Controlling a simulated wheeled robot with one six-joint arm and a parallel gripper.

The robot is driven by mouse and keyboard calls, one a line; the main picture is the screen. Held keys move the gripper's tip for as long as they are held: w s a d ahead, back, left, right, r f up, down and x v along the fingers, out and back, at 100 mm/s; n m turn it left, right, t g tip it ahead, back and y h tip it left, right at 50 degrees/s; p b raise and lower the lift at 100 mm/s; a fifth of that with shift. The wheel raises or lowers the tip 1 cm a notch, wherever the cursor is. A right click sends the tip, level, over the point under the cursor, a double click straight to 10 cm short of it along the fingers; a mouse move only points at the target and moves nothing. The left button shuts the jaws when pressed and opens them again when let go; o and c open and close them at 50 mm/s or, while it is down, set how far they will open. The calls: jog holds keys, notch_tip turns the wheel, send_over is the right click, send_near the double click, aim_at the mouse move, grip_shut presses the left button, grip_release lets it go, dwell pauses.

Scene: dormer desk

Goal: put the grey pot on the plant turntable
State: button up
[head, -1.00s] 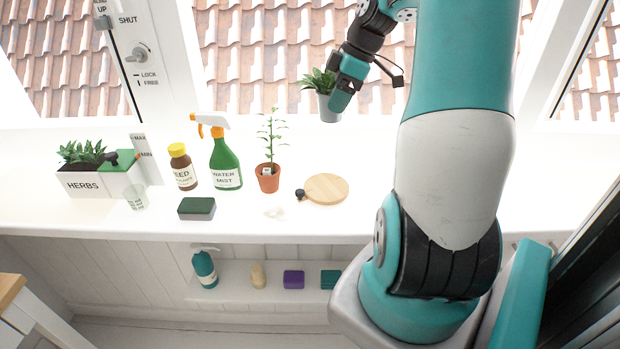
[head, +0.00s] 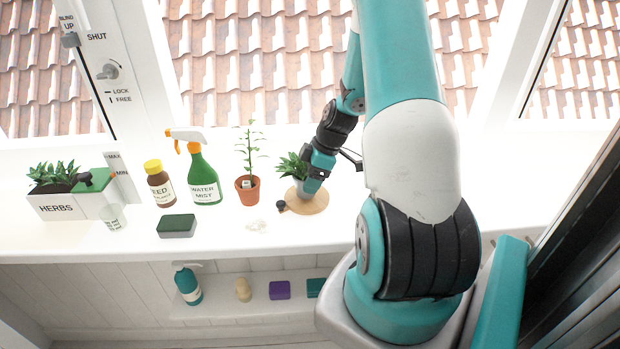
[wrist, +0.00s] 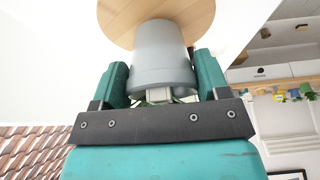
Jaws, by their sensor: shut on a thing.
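The grey pot (wrist: 163,60) is between the two teal fingers of my gripper (wrist: 165,85) in the wrist view, and the gripper is shut on it. In the head view the pot's leafy green plant (head: 292,166) shows beside my gripper (head: 312,180), which covers most of the pot. The plant turntable (head: 308,203) is a round wooden disc with a small dark knob at its left. The pot is over the disc in both views. I cannot tell whether its base touches the wood (wrist: 120,22).
Left of the turntable stand a terracotta pot with a seedling (head: 247,190), a green spray bottle (head: 204,175), a brown bottle (head: 160,185), a sponge (head: 177,226), a clear cup (head: 113,217) and a herb planter (head: 65,203). White scraps (head: 257,225) lie in front.

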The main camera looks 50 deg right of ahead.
jog(key=shift+f, duration=0.35)
jog(key=shift+f, duration=0.2)
jog(key=o, duration=1)
jog(key=shift+r, duration=0.1)
jog(key=shift+o, duration=0.2)
jog(key=shift+r, duration=0.1)
jog(key=b+v, duration=0.1)
jog(key=v, duration=1.1)
jog(key=shift+b, duration=0.3)
